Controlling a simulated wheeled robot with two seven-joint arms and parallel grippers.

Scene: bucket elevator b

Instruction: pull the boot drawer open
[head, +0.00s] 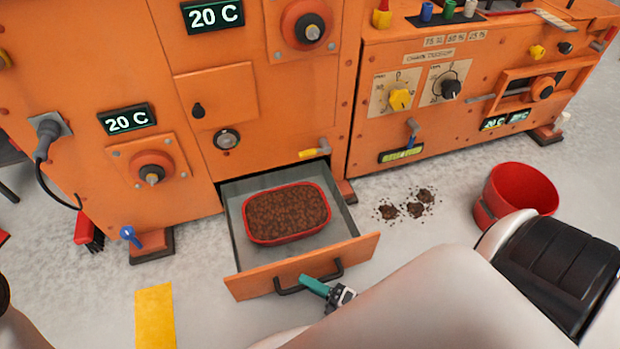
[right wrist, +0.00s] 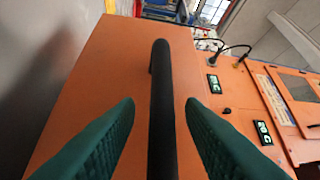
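The boot drawer (head: 250,284) stands pulled out from the bottom of the orange machine, its grey inside showing. A red tub (head: 262,240) filled with brown granules sits in it. The black bar handle (head: 334,271) is on the drawer's orange front. My right gripper (head: 308,281) is at this handle, its teal fingers near the bar. In the right wrist view the handle (right wrist: 162,110) runs between the two fingers, with a visible gap on each side, so the gripper is open around it. My left gripper does not show.
A red bucket (head: 520,190) stands on the floor at right, near small brown spills (head: 415,209). A red brush (head: 88,232) is by the machine's left foot. A yellow floor strip (head: 155,315) lies left of the drawer. My right arm covers the lower right.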

